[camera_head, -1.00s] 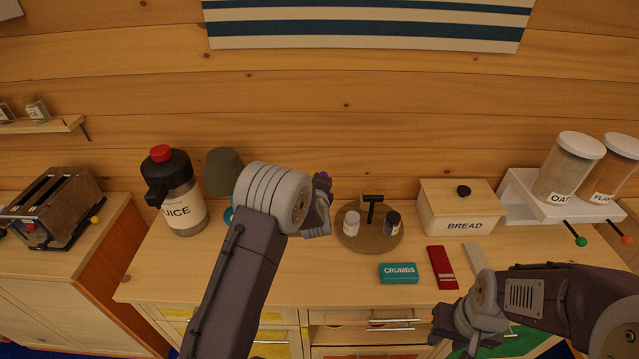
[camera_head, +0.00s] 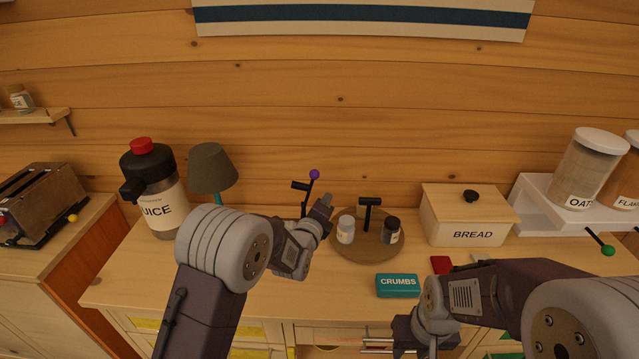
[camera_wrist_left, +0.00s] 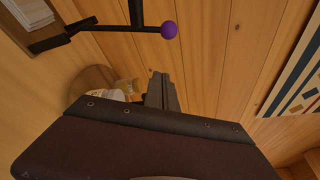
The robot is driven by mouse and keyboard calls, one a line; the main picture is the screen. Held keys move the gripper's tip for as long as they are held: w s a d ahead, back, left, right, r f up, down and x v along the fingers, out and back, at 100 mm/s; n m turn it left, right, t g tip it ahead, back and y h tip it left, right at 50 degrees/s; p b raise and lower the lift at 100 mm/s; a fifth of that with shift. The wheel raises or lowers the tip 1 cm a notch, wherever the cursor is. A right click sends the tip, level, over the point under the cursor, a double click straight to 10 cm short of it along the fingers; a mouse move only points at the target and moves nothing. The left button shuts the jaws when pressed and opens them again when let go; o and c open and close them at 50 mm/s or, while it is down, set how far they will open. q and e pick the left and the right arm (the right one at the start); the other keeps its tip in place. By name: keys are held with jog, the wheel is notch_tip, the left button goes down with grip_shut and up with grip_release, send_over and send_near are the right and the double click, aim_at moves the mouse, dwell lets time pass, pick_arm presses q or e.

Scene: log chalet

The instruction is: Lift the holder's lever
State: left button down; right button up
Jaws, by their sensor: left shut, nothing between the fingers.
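The holder's black lever with a purple ball end (camera_head: 314,175) stands above the counter in the head view, just behind my left gripper (camera_head: 325,204). In the left wrist view the purple ball (camera_wrist_left: 169,29) tips a black rod that runs left to a dark wooden holder (camera_wrist_left: 50,42) with white sheets (camera_wrist_left: 28,12). The holder's body is mostly hidden by my left arm in the head view. My left gripper (camera_wrist_left: 161,92) is shut and empty, with its tips apart from the ball. My right gripper (camera_head: 408,332) hangs by the counter's front edge; its jaws are unclear.
A round board (camera_head: 368,248) with shakers stands right of my left gripper. A bread box (camera_head: 470,218), crumbs box (camera_head: 398,286) and canister shelf (camera_head: 545,205) are further right. A juice jug (camera_head: 158,205) and lamp (camera_head: 212,168) stand left.

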aim_at(314, 174)
pick_arm(q)
jog(key=r+p+x, duration=0.1)
jog(key=p+x, duration=0.7)
jog(key=x, duration=0.1)
jog(key=a, duration=0.1)
jog(key=a+p, duration=0.1)
jog(key=a, duration=0.1)
jog(key=shift+s+a+r, duration=0.25)
jog(key=shift+a+r, duration=0.15)
jog(key=shift+d, duration=0.1)
